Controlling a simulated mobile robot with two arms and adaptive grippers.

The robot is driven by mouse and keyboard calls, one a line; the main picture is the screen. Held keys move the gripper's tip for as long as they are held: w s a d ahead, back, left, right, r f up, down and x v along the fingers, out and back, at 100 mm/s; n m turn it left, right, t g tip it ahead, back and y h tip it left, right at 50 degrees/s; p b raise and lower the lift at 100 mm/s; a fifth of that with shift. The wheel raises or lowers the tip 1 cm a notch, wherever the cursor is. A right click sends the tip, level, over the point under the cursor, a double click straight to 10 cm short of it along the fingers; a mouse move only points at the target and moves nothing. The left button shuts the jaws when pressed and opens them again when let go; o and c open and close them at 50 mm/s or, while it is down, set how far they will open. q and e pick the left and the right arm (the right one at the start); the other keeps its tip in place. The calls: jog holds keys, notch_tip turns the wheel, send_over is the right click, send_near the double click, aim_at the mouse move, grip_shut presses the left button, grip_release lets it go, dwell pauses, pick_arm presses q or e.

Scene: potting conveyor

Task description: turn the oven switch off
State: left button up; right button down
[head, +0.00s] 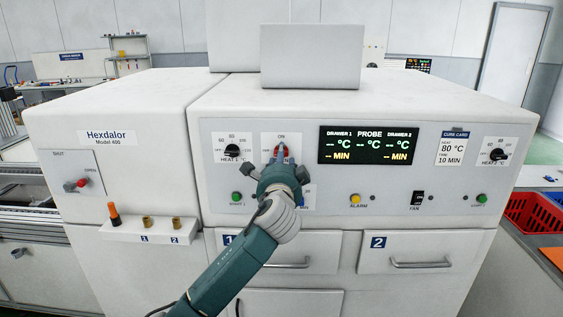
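The oven switch (281,151) is a red handle on a white plate marked ON at its top, on the front panel of the white oven (310,115). The handle's visible part points up toward ON. My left gripper (281,161) is right at the switch, its arm coming up from the lower left. Its fingertips are at the handle's lower part, and the gripper hides the rest of the plate. I cannot tell whether the fingers are closed on the handle. My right gripper is out of view.
A lit display (368,145) shows dashes. Dials (232,151) and (494,154) flank the panel. Drawer handles (421,264) stick out below. A small shelf (147,231) projects at left.

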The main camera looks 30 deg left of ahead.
pick_arm(q)
jog(key=v, duration=1.2)
jog(key=shift+a, duration=0.1)
